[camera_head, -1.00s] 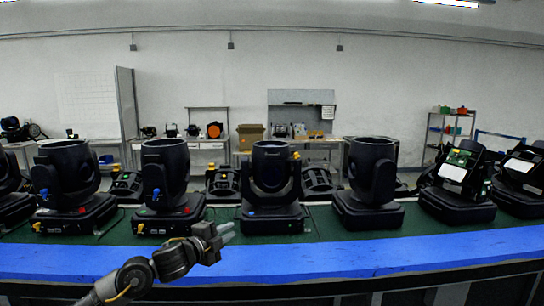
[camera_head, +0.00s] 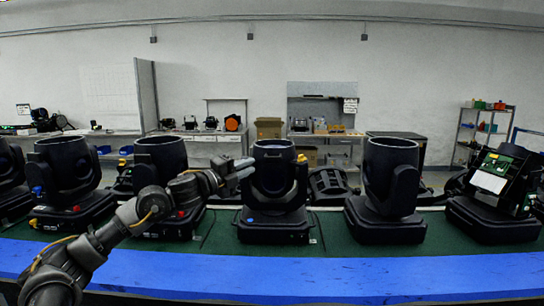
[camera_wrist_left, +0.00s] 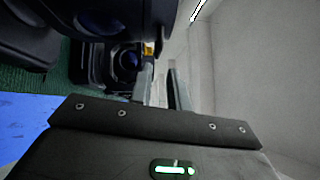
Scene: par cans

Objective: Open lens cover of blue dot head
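The blue dot head (camera_head: 274,185) is a black moving-head light, upright at the centre of the green-topped bench. A blue dot (camera_head: 250,219) is on the front of its base. A yellow part (camera_head: 301,159) sits at the upper right of its barrel. I cannot make out its lens cover clearly. My left gripper (camera_head: 247,169) is open and empty, with its fingers pointing right, just left of the barrel's upper part. In the left wrist view, the open fingers (camera_wrist_left: 162,88) reach towards a dark head with a round lens (camera_wrist_left: 127,58) and a yellow part (camera_wrist_left: 149,48). My right gripper is out of view.
Similar heads stand to the left (camera_head: 162,160) and right (camera_head: 388,185). A head with an exposed green board (camera_head: 493,190) is farther right. The bench's blue front edge (camera_head: 300,275) runs below. Wall and side tables are behind.

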